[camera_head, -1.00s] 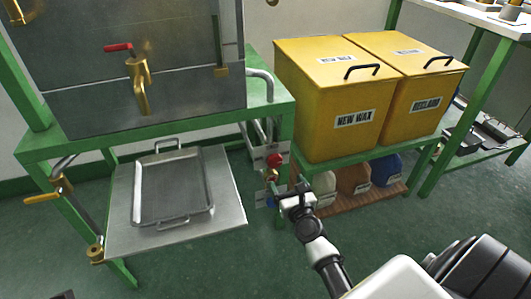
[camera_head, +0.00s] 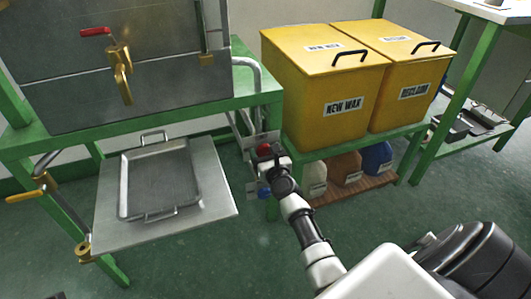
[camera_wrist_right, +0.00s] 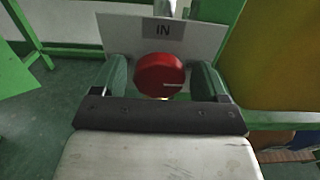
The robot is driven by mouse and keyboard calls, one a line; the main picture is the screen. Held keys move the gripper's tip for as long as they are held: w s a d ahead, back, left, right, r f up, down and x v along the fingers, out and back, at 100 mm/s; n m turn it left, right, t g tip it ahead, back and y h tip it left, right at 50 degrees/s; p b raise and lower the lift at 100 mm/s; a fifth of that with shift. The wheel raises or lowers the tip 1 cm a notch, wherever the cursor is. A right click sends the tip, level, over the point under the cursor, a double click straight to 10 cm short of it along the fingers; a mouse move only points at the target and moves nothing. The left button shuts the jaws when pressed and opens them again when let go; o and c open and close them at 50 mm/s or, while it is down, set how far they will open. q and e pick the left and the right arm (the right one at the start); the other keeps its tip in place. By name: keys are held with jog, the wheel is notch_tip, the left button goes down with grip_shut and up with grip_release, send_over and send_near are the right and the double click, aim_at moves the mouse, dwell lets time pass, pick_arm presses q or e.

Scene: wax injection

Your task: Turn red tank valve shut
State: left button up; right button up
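The red tank valve (camera_wrist_right: 160,75) is a round red knob in front of a white plate marked "IN" in the right wrist view. It also shows in the head view (camera_head: 265,150), partly hidden by my right gripper. My right gripper (camera_wrist_right: 160,80) has its two fingers apart, one on each side of the red knob. A narrow gap shows on the left side; on the right I cannot tell whether the finger touches. A blue valve (camera_head: 263,192) is below the red one, largely hidden. My left gripper is not in view.
The steel tank (camera_head: 150,55) with a brass tap (camera_head: 122,75) stands on a green frame. A tray (camera_head: 160,180) lies on a metal shelf (camera_head: 222,198). Yellow bins (camera_head: 322,90) stand right of the valve, above several containers (camera_head: 346,168). The floor in front is clear.

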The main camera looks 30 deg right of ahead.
jog(key=c, duration=0.8)
jog(key=shift+o, duration=0.2)
